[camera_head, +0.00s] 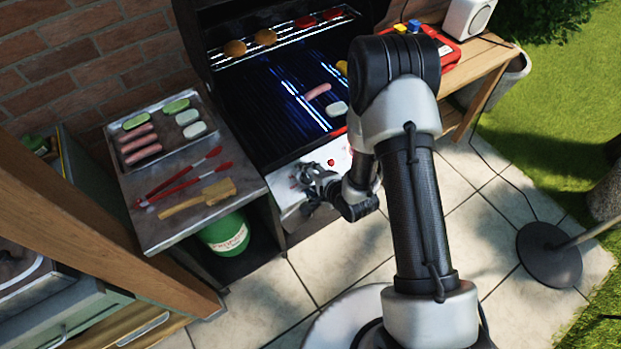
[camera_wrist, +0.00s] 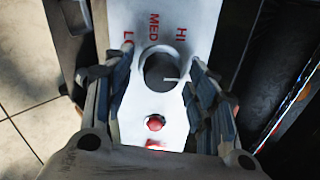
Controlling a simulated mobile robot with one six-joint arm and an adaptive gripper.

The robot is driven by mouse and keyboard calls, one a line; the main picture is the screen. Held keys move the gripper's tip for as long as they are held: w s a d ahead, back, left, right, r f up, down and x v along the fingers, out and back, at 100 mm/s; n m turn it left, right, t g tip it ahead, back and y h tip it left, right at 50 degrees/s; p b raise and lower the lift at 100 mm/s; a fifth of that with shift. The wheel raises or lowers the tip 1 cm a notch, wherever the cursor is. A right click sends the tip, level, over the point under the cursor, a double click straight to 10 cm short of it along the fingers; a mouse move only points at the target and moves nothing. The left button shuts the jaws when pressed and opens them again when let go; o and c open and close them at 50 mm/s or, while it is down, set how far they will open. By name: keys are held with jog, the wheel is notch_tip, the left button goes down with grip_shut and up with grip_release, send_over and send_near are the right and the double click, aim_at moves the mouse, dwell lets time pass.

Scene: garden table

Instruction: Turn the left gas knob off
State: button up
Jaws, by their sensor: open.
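The gas knob (camera_wrist: 158,74) is a dark round dial on the grill's pale front panel (camera_wrist: 205,22) in the wrist view. Its white pointer line points to the right in that view. Red LO, MED and HI marks sit above it. A red button (camera_wrist: 155,122) lies below, with a partly hidden red mark under it. My gripper (camera_wrist: 160,70) is open, with one finger on each side of the knob; I cannot tell whether either touches it. In the head view my gripper (camera_head: 303,181) is at the panel's left part and covers the knob.
The open grill (camera_head: 285,95) holds a sausage (camera_head: 317,91) and other food. Left of it, a side shelf (camera_head: 160,232) bears a food tray (camera_head: 172,104), red tongs (camera_head: 182,182) and a wooden brush (camera_head: 200,197). A green gas bottle (camera_head: 226,234) stands below. Paving in front is clear.

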jog(key=shift+r, duration=0.1)
jog(key=v, duration=0.7)
jog(key=shift+s, duration=0.2)
jog(key=shift+d+r, duration=0.15)
